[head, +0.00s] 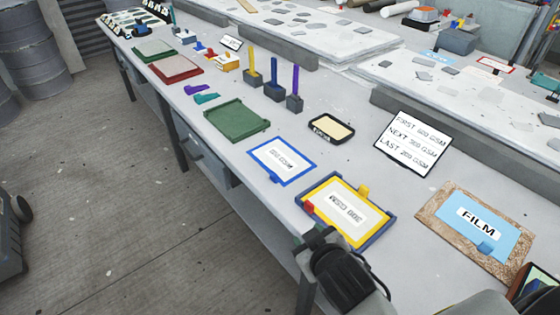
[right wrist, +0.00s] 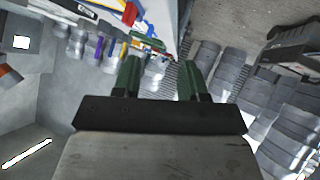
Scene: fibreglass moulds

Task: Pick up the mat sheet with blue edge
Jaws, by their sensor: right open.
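The mat sheet with blue edge (head: 264,168) lies flat on the grey bench in the head view, with a white label in its middle and a small blue tab at its near edge. It is between the green tray and the yellow-edged sheet, and nothing covers it. My right gripper (right wrist: 162,75) is open in the right wrist view, with two green fingers apart and nothing between them. A dark part of my arm is at the bottom of the head view, near the bench's front edge, apart from the blue-edged sheet. My left gripper does not show.
A yellow-edged sheet (head: 323,196) lies in a blue frame with a red block at its corner. A green tray (head: 236,120), a black-rimmed dish (head: 331,128), a white sign (head: 412,143) and a blue FILM sheet (head: 462,216) are nearby. Coloured posts stand farther back.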

